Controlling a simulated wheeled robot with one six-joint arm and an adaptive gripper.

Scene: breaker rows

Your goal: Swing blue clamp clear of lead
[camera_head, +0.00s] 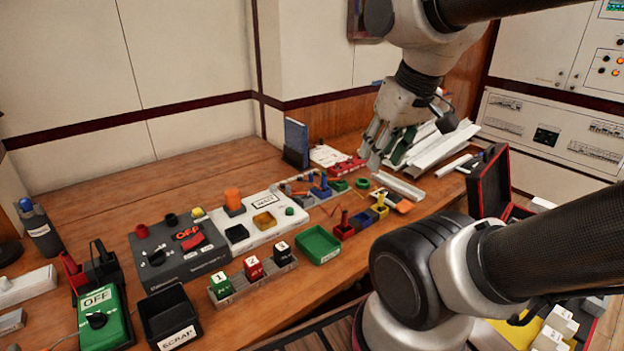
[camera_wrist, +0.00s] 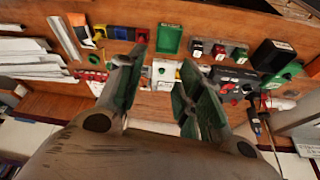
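A small blue part (camera_head: 321,190), which looks like the blue clamp, stands on a low board beside the white panel (camera_head: 262,219) in the head view. Thin orange-red pieces lie close to it; I cannot tell which is the lead or whether the clamp touches it. My gripper (camera_head: 376,150) hangs above the back right of the bench, up and to the right of the clamp in the picture. In the wrist view my gripper (camera_wrist: 163,58) has its fingers spread with nothing between them. I cannot make out the clamp in the wrist view, where a finger may hide it.
A grey panel marked OFF (camera_head: 180,248) and a green tray (camera_head: 318,245) stand left and front. Red, yellow and blue bins (camera_head: 362,219) stand right of the clamp. Pale metal rails (camera_head: 440,148) lie behind right. A blue upright binder (camera_head: 296,143) stands at the back.

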